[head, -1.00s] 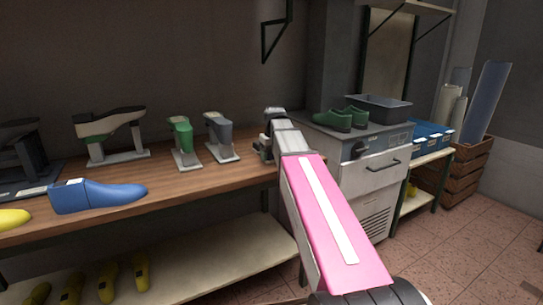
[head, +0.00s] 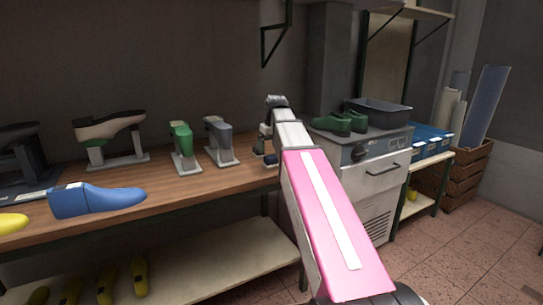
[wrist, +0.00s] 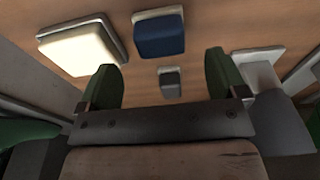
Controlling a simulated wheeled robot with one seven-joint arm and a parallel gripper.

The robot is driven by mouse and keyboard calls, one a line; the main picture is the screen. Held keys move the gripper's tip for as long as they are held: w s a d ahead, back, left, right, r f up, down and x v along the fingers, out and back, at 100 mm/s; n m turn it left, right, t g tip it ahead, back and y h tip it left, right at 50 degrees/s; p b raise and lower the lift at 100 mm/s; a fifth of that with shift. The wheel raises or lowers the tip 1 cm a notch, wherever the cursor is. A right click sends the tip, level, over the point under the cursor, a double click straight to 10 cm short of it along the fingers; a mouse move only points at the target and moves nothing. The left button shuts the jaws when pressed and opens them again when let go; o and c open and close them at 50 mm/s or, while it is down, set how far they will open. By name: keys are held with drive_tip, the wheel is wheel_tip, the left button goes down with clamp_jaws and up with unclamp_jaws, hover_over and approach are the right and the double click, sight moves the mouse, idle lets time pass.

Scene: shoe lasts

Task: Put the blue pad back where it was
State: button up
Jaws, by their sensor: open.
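The blue pad (wrist: 158,36) is a dark blue block with a pale edge, over the brown wooden surface in the wrist view. In the head view a small dark blue piece (head: 271,160), seemingly the same pad, shows at the bench's right end, just below my gripper (head: 264,141). My arm partly covers that area.
A cream pad (wrist: 77,50) and a small grey block (wrist: 169,82) lie near the blue pad. Green and grey stands (head: 219,142) and a blue shoe last (head: 95,200) are on the bench (head: 165,188). A grey cabinet (head: 370,170) with green shoes stands right.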

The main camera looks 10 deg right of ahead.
sight(273, 157)
drive_tip(key=shift+s+d+r, duration=0.1)
drive_tip(key=shift+s+r, duration=0.1)
drive_tip(key=shift+r, duration=1.25)
drive_tip(key=shift+s+r, duration=0.2)
drive_tip(key=shift+r, duration=1.25)
